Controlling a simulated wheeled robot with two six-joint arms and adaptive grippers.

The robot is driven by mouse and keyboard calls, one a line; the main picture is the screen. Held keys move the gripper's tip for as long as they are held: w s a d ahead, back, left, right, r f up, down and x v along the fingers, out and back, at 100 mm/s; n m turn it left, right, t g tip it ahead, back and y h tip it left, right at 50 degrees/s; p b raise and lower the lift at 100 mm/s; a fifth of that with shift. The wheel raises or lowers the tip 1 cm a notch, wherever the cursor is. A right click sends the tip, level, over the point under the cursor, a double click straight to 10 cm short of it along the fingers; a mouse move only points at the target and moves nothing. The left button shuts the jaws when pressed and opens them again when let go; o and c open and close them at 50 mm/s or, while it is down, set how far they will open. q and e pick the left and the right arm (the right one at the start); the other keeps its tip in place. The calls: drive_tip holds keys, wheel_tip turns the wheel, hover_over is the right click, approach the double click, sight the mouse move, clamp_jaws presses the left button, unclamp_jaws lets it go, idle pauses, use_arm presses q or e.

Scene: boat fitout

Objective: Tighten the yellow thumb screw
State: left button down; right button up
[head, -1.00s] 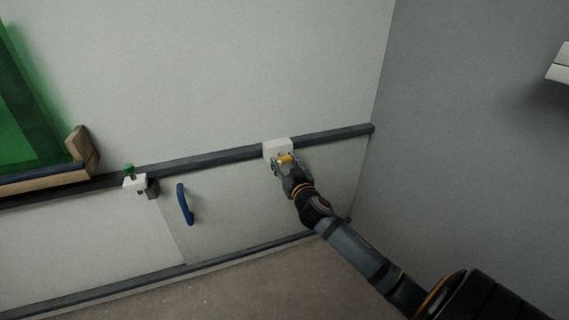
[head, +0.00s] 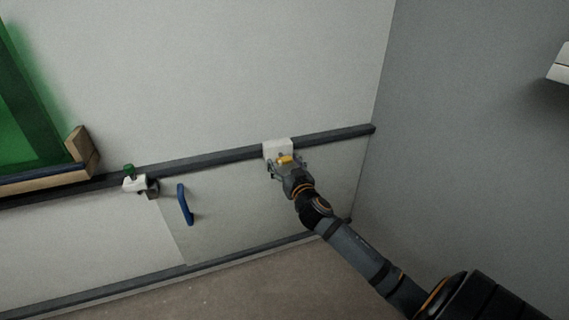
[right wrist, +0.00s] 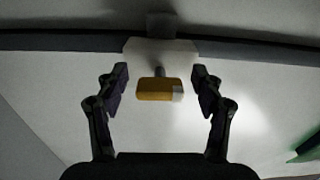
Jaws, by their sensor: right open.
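The yellow thumb screw (head: 284,159) sticks out of a white block (head: 277,147) on the dark wall rail. In the right wrist view the yellow thumb screw (right wrist: 155,89) has a wide flat head with a pale patch at its right end, on a short stem from the white block (right wrist: 150,50). My right gripper (head: 284,166) is open at the screw. In the right wrist view its fingers (right wrist: 160,88) stand one on each side of the head, with a gap on both sides. My left gripper is not in view.
A dark rail (head: 220,157) runs along the wall. Left of the screw are a blue handle (head: 184,205) on a panel and a white clamp with a green knob (head: 130,172). A green panel in a wooden frame (head: 85,150) is at far left. A grey wall closes the right side.

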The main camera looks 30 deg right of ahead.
drive_tip(key=v, duration=1.2)
